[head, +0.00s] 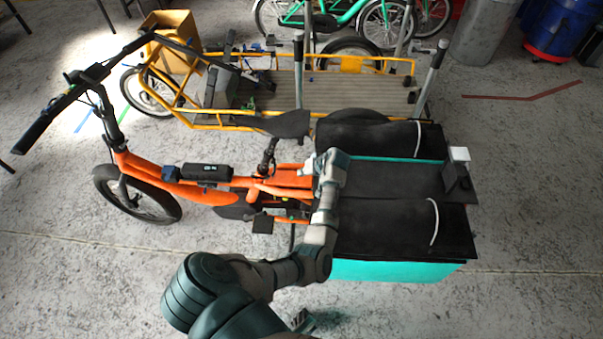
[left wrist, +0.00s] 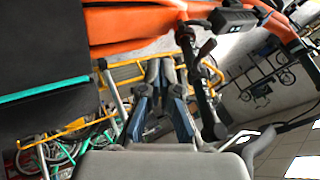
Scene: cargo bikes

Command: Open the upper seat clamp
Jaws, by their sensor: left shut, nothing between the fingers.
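The orange cargo bike (head: 160,181) stands across the middle of the head view. Its black saddle (head: 287,124) sits on a dark seat post (head: 267,158), which also shows in the left wrist view (left wrist: 201,88). Small dark clamp parts (left wrist: 206,47) show on the post near the orange frame. I cannot make out the upper clamp or its lever's position clearly. My left gripper (head: 309,164) is just right of the seat post, beside the rear rack. In the left wrist view its fingers (left wrist: 161,72) are shut and empty, left of the post and apart from it.
Black pannier bags (head: 392,231) with teal sides flank the rear rack close to my left forearm. A yellow cargo bike (head: 215,122) with a wooden deck stands just behind. A cardboard box (head: 172,42) is at its front. Open concrete floor (head: 70,265) lies at lower left.

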